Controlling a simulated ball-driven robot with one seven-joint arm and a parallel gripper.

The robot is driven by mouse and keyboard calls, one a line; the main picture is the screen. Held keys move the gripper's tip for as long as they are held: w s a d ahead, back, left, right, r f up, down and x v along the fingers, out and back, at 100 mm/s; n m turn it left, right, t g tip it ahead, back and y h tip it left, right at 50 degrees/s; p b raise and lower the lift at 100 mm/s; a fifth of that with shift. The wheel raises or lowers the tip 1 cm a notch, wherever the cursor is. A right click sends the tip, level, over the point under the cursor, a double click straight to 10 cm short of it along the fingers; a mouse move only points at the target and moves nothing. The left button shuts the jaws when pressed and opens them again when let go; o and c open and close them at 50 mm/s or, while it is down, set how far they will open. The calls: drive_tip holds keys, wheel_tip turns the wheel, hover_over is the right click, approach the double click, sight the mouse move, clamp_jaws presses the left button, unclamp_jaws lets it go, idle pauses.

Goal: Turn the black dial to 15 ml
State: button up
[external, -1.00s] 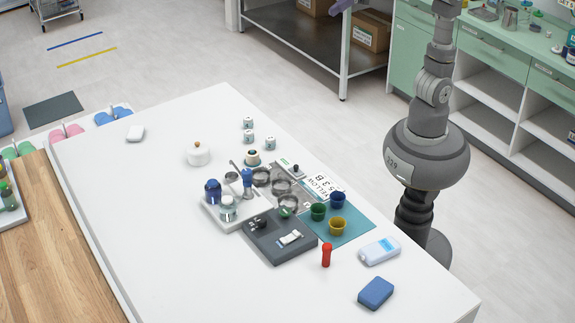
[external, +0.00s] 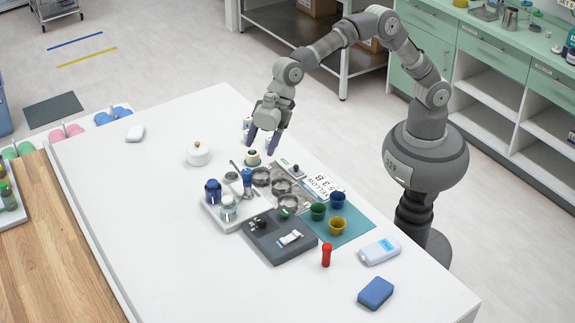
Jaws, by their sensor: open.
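A dark grey box (external: 281,247) lies on the white table with a small black round part (external: 259,223) on its top and a white piece (external: 290,238) beside it. A second small dark knob (external: 295,171) shows at the end of a white and green strip behind the cups. My gripper (external: 261,146) is open and empty, pointing down above the table's far side. It is apart from the box and beyond it; its fingers partly cover small white jars.
Near the box stand a white tray (external: 212,218) with bottles, metal bowls (external: 282,187), green, blue and yellow cups (external: 337,226), and an upright red bottle (external: 326,255). A lidded white pot (external: 198,154) stands to the left. The table's front left is clear.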

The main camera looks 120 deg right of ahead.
sight(261, 219)
drive_tip(key=f+g, duration=0.1)
drive_tip(key=f, duration=0.7)
drive_tip(key=w+f+n+g+y+b, duration=0.1)
drive_tip(key=f, duration=0.8)
drive_tip(key=a+f+n+g+b, duration=0.1)
drive_tip(key=f, duration=0.8)
drive_tip(key=shift+w+y, duration=0.3)
drive_tip(key=shift+w, duration=0.1)
drive_tip(key=shift+r, duration=0.1)
drive_tip(key=shift+c, duration=0.2)
drive_tip(key=c, duration=1)
